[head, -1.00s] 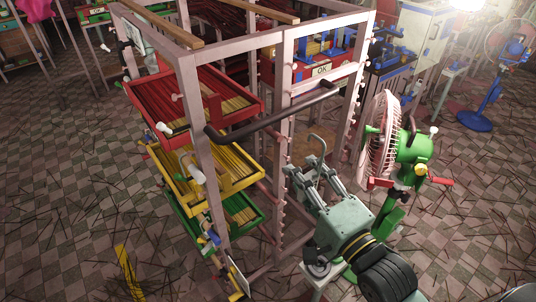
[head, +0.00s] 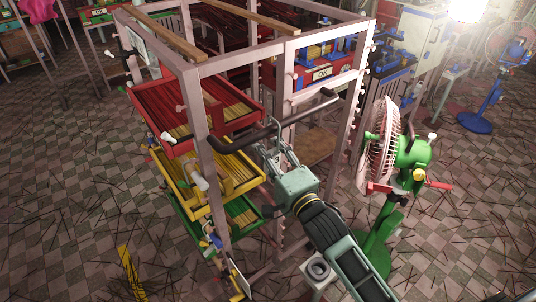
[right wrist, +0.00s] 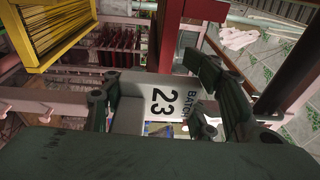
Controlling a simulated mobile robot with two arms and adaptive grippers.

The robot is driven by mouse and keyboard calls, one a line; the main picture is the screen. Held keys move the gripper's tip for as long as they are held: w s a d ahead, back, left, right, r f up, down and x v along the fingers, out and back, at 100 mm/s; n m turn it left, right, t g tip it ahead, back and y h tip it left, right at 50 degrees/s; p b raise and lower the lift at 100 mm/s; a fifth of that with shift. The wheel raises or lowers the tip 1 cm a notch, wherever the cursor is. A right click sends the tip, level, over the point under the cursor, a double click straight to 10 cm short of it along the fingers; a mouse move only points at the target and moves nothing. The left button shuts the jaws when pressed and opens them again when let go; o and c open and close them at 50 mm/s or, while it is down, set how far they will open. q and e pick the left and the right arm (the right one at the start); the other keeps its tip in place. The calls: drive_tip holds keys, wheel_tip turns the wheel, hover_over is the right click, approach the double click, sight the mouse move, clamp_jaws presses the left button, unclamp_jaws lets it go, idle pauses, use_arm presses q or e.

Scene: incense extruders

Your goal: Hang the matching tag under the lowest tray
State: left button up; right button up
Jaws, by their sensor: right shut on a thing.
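My right gripper (head: 270,150) is at the right side of the rack, near the yellow tray's (head: 253,182) right end. It is shut on a pale tag that reads "BATCH 23" (right wrist: 185,92), which shows between the fingers in the right wrist view. The tag is hard to make out in the head view. The lowest tray is the green one (head: 262,222), holding brown sticks, below and left of the gripper. Its underside is hidden. My left gripper is not in view.
A pale metal rack (head: 195,90) also holds a red tray (head: 225,128) above the yellow one. A dark handlebar (head: 245,138) crosses close to the gripper. A green fan (head: 410,152) stands to the right. Sticks litter the tiled floor.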

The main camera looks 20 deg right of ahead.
drive_tip(key=shift+s, duration=0.1)
drive_tip(key=shift+f, duration=0.1)
drive_tip(key=shift+f, duration=0.15)
drive_tip(key=o, duration=1.3)
drive_tip(key=shift+c, duration=0.2)
drive_tip(key=b+v, duration=0.2)
drive_tip(key=v, duration=0.5)
drive_tip(key=shift+s, duration=0.4)
